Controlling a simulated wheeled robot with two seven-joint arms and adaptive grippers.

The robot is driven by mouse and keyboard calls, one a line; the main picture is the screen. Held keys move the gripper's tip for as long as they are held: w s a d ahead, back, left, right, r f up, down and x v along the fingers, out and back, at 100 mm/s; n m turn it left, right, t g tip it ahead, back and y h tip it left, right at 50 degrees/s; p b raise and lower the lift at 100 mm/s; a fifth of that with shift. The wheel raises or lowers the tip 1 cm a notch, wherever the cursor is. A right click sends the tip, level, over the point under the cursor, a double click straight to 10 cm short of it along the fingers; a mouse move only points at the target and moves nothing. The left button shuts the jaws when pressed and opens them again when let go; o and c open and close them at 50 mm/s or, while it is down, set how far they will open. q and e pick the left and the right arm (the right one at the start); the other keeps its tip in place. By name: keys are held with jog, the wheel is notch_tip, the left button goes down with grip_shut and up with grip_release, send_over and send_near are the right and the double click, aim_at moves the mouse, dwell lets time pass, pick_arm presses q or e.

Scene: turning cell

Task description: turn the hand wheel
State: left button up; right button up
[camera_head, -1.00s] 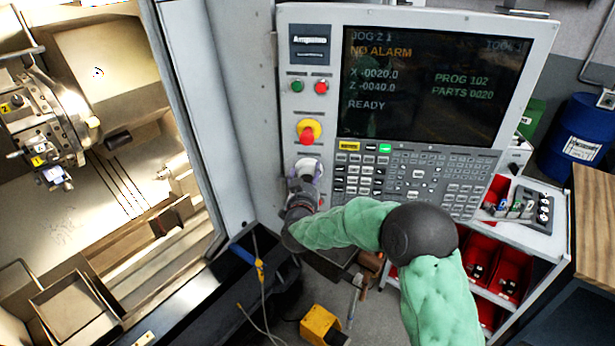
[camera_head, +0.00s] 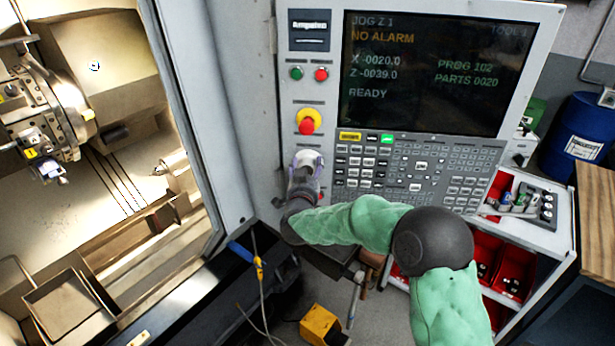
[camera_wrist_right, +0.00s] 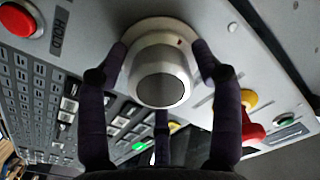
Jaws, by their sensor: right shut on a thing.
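The hand wheel (camera_head: 308,156) is a pale round knob low on the left edge of the control panel, below the emergency stop. My right gripper (camera_head: 304,178) is at it and largely hides it in the head view. In the right wrist view the silver-white wheel (camera_wrist_right: 163,80) sits between the dark fingers of my right gripper (camera_wrist_right: 160,58), which are closed around its rim. A small red mark shows on the wheel's rim. The screen (camera_head: 430,75) reads JOG Z 1, NO ALARM, X -0020.0, Z -0039.0, READY. My left gripper is out of view.
A red emergency stop on a yellow base (camera_head: 307,122) sits just above the hand wheel. The keypad (camera_head: 415,170) is right beside it. The open lathe with its turret (camera_head: 45,115) is on the left. Red bins (camera_head: 510,275) stand lower right.

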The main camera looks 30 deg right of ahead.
jog(key=m+b, duration=0.1)
jog(key=b, duration=0.1)
jog(key=m+b, duration=0.2)
jog(key=shift+f, duration=0.3)
jog(key=shift+r+m+b, duration=0.15)
jog(key=shift+m+b, duration=0.55)
jog(key=shift+b, duration=0.1)
jog(key=o, duration=0.9)
jog(key=shift+w, duration=0.1)
jog(key=shift+r, duration=0.1)
jog(key=v, duration=1.2)
